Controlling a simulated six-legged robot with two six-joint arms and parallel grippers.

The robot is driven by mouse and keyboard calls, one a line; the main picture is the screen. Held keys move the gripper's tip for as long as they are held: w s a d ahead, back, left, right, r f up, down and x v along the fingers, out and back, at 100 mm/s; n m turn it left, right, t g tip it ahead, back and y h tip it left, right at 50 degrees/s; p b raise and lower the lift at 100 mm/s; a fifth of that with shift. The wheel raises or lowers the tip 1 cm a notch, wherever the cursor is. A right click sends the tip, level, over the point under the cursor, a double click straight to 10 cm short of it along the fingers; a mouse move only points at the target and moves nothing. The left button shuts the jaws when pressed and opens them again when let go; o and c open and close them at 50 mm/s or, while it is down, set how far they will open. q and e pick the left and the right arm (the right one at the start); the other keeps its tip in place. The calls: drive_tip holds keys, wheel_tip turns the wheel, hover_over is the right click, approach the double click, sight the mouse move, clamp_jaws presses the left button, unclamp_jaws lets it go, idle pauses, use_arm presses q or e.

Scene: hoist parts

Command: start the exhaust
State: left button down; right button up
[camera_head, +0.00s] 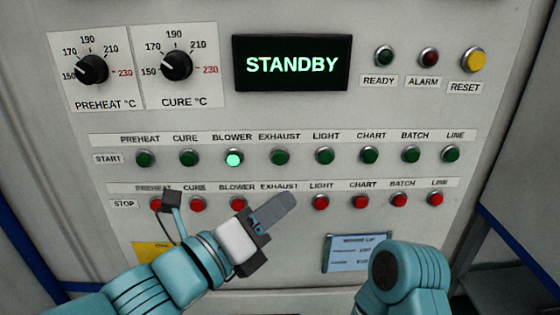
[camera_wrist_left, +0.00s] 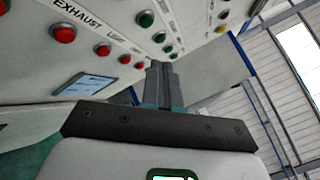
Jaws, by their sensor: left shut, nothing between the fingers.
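The EXHAUST start button (camera_head: 279,156) is a dark green, unlit button in the START row of the panel. My left gripper (camera_head: 284,202) is shut and empty, below that button and in front of the STOP row. It hides the EXHAUST stop button in the head view. In the left wrist view the shut fingers (camera_wrist_left: 162,84) point toward the panel, and a red button (camera_wrist_left: 63,34) shows by an EXHAUST label. I cannot tell whether the fingers touch the panel. My right gripper is out of view; only its arm shows at lower right.
The BLOWER start button (camera_head: 233,159) glows bright green; the other start buttons are dark. The display (camera_head: 291,64) reads STANDBY. Red stop buttons, such as LIGHT (camera_head: 320,202), lie close to my left gripper. A yellow RESET button (camera_head: 474,60) is at upper right.

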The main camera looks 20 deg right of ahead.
sight(280, 157)
use_arm(q)
drive_tip(key=w+p, duration=0.1)
drive_tip(key=w, duration=0.1)
drive_tip(key=w+d+p, duration=0.1)
drive_tip(key=w+p, duration=0.1)
drive_tip(key=w, duration=0.1)
drive_tip(key=w+d+p, duration=0.1)
drive_tip(key=w+p, duration=0.1)
drive_tip(key=w, duration=0.1)
drive_tip(key=shift+w+d, duration=0.15)
drive_tip(key=shift+w, duration=0.1)
drive_tip(key=shift+w, duration=0.1)
idle(2.1)
drive_tip(key=shift+w+d, duration=0.15)
drive_tip(key=shift+w, duration=0.2)
